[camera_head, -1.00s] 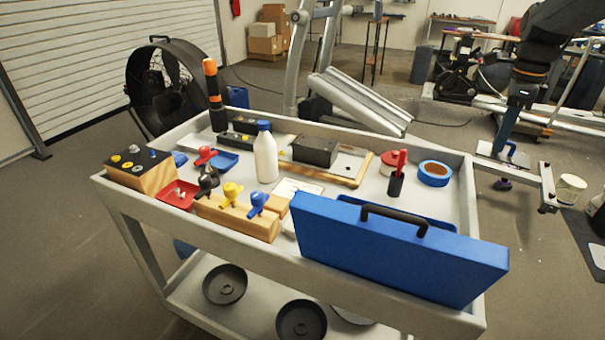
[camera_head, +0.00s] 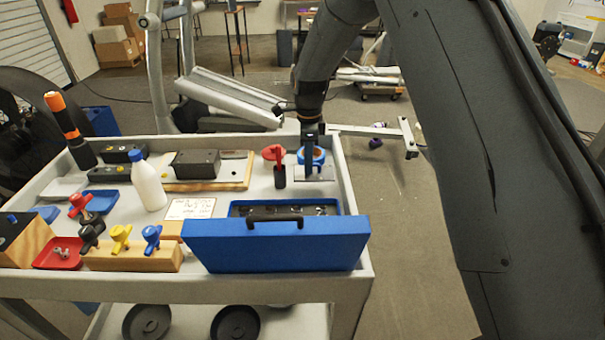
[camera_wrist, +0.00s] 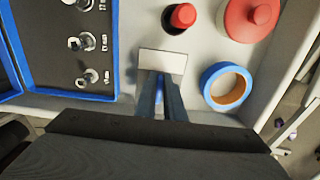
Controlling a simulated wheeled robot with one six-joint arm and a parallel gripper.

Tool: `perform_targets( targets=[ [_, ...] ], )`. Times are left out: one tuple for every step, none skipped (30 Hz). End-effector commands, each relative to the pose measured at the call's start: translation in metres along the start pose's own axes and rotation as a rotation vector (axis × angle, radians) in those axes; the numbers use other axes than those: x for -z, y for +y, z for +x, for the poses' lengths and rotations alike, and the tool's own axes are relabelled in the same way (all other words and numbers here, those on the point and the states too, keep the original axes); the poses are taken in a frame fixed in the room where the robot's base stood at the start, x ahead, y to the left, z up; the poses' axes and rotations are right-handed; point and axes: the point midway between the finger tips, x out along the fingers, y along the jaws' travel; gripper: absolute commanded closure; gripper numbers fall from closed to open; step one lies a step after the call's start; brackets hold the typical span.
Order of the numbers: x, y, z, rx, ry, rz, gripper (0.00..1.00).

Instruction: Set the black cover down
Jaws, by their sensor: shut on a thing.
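My gripper (camera_head: 313,158) points down over the back right of the cart top, between the red-topped black holder and the blue tape roll. Its two fingers also show in the wrist view (camera_wrist: 161,92), shut on a small flat rectangular plate (camera_wrist: 162,62). This plate is the only thing in the jaws and so seems to be the cover, though its lit face looks pale grey rather than black. It also shows in the head view (camera_head: 324,175), roughly level. I cannot tell whether it touches the cart top.
A blue tape roll (camera_wrist: 227,86), a red-capped holder (camera_wrist: 180,17) and a red round thing (camera_wrist: 248,16) stand close around the plate. An open blue case (camera_head: 275,247) is at the front. A black box (camera_head: 195,163) sits on a wooden board. The cart rim (camera_head: 343,175) is near on the right.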

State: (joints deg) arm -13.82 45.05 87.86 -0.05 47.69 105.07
Motion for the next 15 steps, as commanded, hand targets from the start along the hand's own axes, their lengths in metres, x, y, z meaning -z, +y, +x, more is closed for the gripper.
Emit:
perform_targets(
  targets=[
    [0.000,0.000,0.005,-0.002,0.000,0.000,1.00],
    [0.000,0.000,0.007,-0.001,0.000,0.000,1.00],
    [0.000,0.000,0.009,0.000,0.000,0.000,1.00],
    [0.000,0.000,0.011,0.000,0.000,0.000,1.00],
    [0.000,0.000,0.013,0.000,0.000,0.000,1.00],
    [0.000,0.000,0.017,-0.001,0.000,0.000,1.00],
    [0.000,0.000,0.019,-0.002,0.000,0.000,1.00],
    [0.000,0.000,0.023,-0.002,0.001,0.000,1.00],
    [0.000,0.000,0.028,-0.002,0.001,0.000,1.00],
    [0.000,0.000,0.033,-0.002,0.001,0.000,1.00],
    [0.000,0.000,0.037,-0.002,0.001,0.000,1.00],
    [0.000,0.000,0.042,-0.002,0.001,0.000,1.00],
    [0.000,0.000,0.045,-0.001,0.000,0.000,1.00],
    [0.000,-0.001,0.047,0.000,0.000,0.000,1.00],
    [0.000,-0.001,0.048,0.001,0.000,0.000,1.00]
  ],
)
